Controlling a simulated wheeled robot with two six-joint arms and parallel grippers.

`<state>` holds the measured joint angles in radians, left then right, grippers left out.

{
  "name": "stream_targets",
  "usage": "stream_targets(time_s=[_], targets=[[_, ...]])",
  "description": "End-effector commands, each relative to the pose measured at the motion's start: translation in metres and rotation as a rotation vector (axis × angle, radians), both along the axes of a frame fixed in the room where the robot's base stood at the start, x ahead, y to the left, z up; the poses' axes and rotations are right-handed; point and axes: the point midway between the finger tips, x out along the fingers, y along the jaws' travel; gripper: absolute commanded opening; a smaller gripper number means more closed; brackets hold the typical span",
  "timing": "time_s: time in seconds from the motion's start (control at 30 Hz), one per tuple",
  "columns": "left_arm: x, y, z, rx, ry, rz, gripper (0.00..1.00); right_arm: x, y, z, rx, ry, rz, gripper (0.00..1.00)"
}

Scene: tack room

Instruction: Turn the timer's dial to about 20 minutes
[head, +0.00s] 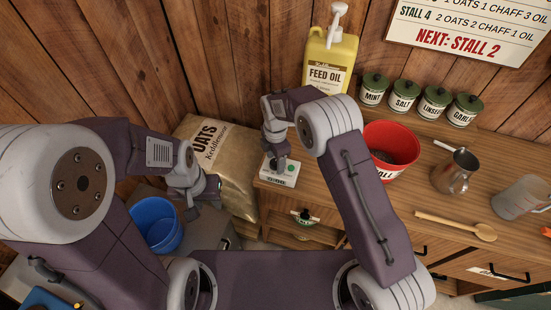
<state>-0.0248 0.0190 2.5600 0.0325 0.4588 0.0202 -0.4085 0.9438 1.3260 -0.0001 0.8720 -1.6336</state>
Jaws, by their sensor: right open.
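A small white box (285,180) with a dark marking on its front sits at the left end of the wooden counter. It may be the timer, but I cannot read it, and no dial can be made out. My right gripper (276,150) is open and points down just above the box, hiding part of its top. I cannot tell whether it touches. My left gripper (203,198) hangs left of the counter, in front of the oats sack and near the blue bucket. Its jaw opening is unclear.
The oats sack (228,150) and blue bucket (157,223) stand left.

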Motion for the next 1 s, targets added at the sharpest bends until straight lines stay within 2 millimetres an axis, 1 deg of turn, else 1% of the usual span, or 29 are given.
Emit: stream_targets(time_s=[0.23, 0.43, 0.47, 0.77, 1.0], targets=[[0.0, 0.0, 0.0001, 0.0, 0.0, 0.0, 0.36, 0.0, 0.0, -0.0016, 0.0, 0.0, 0.0, 0.58], [0.0, 0.0, 0.0, 0.0, 0.0, 0.0, 0.36, -0.0001, 0.0, -0.0014, 0.0, 0.0, 0.0, 0.03], [0.0, 0.0, 0.0001, 0.0, 0.0, 0.0, 0.36, 0.0, -0.0001, -0.0014, 0.0, 0.0, 0.0, 0.0], [0.0, 0.0, 0.0016, 0.0, 0.0, 0.0, 0.36, 0.0001, -0.0004, -0.0008, -0.001, 0.0, -0.042, 0.0], [0.0, 0.0, 0.0059, 0.0, 0.0, 0.0, 0.36, 0.0004, -0.0006, 0.0, -0.002, 0.001, -0.193, 0.0]])
